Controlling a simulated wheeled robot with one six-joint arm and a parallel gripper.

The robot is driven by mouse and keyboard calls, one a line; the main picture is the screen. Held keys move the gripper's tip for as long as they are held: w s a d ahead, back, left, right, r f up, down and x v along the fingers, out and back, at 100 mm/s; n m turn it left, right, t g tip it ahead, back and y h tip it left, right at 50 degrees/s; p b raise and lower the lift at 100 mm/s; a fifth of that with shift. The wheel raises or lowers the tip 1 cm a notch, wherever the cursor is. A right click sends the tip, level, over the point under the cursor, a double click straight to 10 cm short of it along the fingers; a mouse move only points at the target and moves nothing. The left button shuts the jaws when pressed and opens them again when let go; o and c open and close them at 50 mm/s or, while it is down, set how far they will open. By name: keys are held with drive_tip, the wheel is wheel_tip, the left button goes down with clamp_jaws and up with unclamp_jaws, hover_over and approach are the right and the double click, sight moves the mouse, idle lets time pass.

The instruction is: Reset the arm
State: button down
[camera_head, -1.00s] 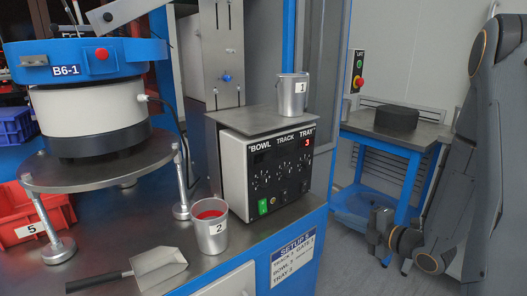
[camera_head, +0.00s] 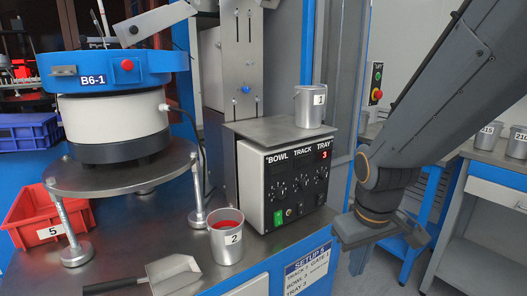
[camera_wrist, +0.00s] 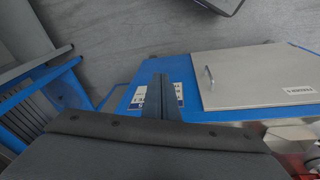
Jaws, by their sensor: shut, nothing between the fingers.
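My dark arm (camera_head: 440,95) comes down from the upper right in the head view. Its lower end hangs to the right of the control box (camera_head: 285,185), over the aisle side of the bench. The fingers cannot be made out in the head view. In the wrist view my gripper (camera_wrist: 161,92) shows as narrow dark fingers, shut together and empty. Behind them is the blue bench front with the setup label (camera_wrist: 137,98), which also shows in the head view (camera_head: 308,264).
Metal cup 2 (camera_head: 226,246) with red contents and a scoop (camera_head: 172,275) are on the bench. Cup 1 (camera_head: 309,108) stands on the control box. The bowl feeder (camera_head: 115,120) and red bin 5 (camera_head: 38,222) are left. Another table (camera_head: 490,180) stands right.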

drive_tip(key=s+a+r+m+g, duration=0.2)
drive_tip(key=s+a+r, duration=0.15)
drive_tip(key=s, duration=0.45)
drive_tip(key=shift+m, duration=0.6)
drive_tip(key=shift+d+r+p, duration=0.55)
drive_tip(key=shift+r+p, duration=0.25)
drive_tip(key=shift+p, duration=1.25)
drive_tip(key=shift+d+r+p, duration=0.5)
drive_tip(key=shift+r+p, duration=0.3)
drive_tip(key=shift+p, duration=1.2)
drive_tip(key=shift+d+r+p, duration=0.55)
drive_tip(key=shift+r+p, duration=0.25)
drive_tip(key=shift+p, duration=1.25)
